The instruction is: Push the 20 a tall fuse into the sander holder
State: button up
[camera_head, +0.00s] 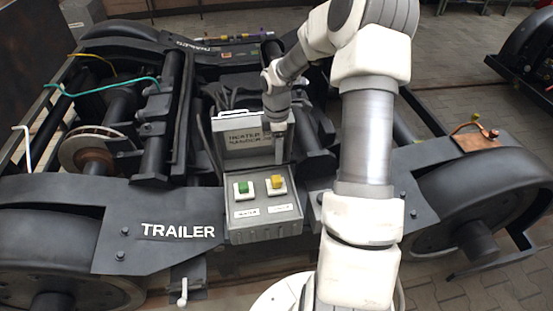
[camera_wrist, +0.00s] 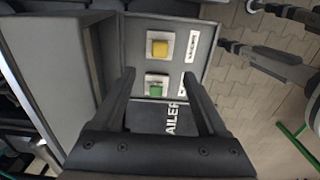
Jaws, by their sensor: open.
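A grey fuse box (camera_head: 262,236) stands on the bogie frame with its lid (camera_head: 233,144) raised. A green fuse (camera_head: 243,188) sits at a white holder on the left, a yellow fuse (camera_head: 277,182) at another on the right. The wrist view shows the yellow fuse (camera_wrist: 159,48) above the green fuse (camera_wrist: 155,89). The holder labels are too small to read, and I cannot tell how deep either fuse sits. My gripper (camera_head: 281,155) is open and empty above the box. In the wrist view its fingers (camera_wrist: 160,80) spread either side of the green fuse, apart from it.
The raised lid stands close beside my gripper. The dark bogie frame marked TRAILER (camera_head: 178,231) runs in front, with a wheel (camera_head: 70,250) at left. A copper plate with a cable (camera_head: 476,138) lies at right. A green wire (camera_head: 105,88) hangs at left.

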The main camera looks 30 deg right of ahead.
jog(key=shift+r, duration=1.55)
jog(key=s+a+r+m+t+h+p, duration=0.1)
jog(key=s+a+r+m+p, duration=0.3)
jog(key=r, duration=0.7)
jog(key=s+a+r+m+t+h+p, duration=0.15)
jog(key=s+a+r, duration=0.35)
jog(key=r, duration=0.6)
jog(key=s+a+r+m+t+y+p, duration=0.2)
jog(key=s+r+m, duration=0.7)
jog(key=s, duration=0.7)
jog(key=a+r+t+p, duration=0.1)
jog(key=a+r+p, duration=0.1)
jog(key=a, duration=0.1)
jog(key=shift+a, duration=0.2)
jog(key=shift+d+m+y, duration=0.15)
jog(key=shift+m+y, duration=0.1)
